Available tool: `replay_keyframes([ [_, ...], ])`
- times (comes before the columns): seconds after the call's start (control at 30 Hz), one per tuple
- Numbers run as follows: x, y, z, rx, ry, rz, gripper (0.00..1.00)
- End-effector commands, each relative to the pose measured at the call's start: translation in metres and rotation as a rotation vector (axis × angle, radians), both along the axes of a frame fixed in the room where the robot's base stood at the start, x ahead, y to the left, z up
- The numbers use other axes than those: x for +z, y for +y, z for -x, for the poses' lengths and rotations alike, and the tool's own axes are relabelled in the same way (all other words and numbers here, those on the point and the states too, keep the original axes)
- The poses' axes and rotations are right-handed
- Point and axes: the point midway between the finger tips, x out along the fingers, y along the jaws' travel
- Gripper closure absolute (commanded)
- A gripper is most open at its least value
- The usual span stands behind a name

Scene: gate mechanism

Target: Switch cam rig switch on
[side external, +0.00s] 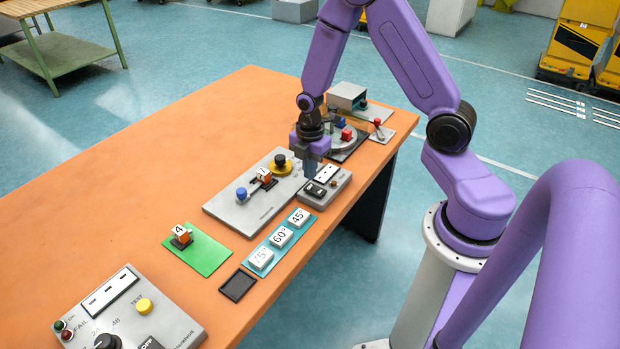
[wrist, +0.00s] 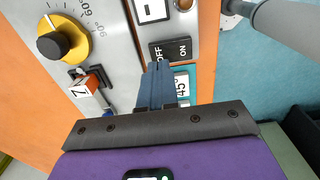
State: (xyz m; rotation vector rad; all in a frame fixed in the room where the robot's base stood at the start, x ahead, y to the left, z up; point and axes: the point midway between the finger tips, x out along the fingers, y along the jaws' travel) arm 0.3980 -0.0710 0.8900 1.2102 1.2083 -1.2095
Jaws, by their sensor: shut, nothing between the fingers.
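The cam rig switch (side external: 315,190) is a black rocker on a small grey box (side external: 338,188). In the wrist view the rocker (wrist: 171,50) shows the words OFF on its left and ON on its right. I cannot tell which side is pressed. My gripper (side external: 311,170) points down over the box, its fingers shut and empty. In the wrist view the fingertips (wrist: 158,66) are at the rocker's lower edge, nearer the OFF side. I cannot tell whether they touch it.
The cam plate (side external: 228,208) with a yellow dial (side external: 280,165) and a blue knob (side external: 242,194) lies beside the box. Numbered white blocks (side external: 280,237) lie in front. A round grey station (side external: 345,136) stands behind. Another panel (side external: 165,322) sits front left. The left tabletop is clear.

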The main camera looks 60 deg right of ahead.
Motion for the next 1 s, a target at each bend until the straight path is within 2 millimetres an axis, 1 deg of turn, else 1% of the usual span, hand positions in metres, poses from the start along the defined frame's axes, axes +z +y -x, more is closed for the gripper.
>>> replay_keyframes([
  [0.03, -0.007, 0.0, 0.001, 0.0, 0.004, 0.0, 1.0],
  [0.1, -0.015, 0.0, 0.001, 0.001, 0.004, 0.0, 1.0],
  [0.3, -0.029, 0.0, 0.0, 0.001, 0.001, 0.0, 1.0],
  [0.47, -0.032, 0.0, 0.0, 0.001, -0.001, 0.0, 1.0],
  [0.77, -0.032, 0.0, 0.0, 0.001, 0.0, 0.0, 1.0],
  [1.0, -0.036, 0.0, -0.001, 0.0, 0.042, 0.001, 1.0],
])
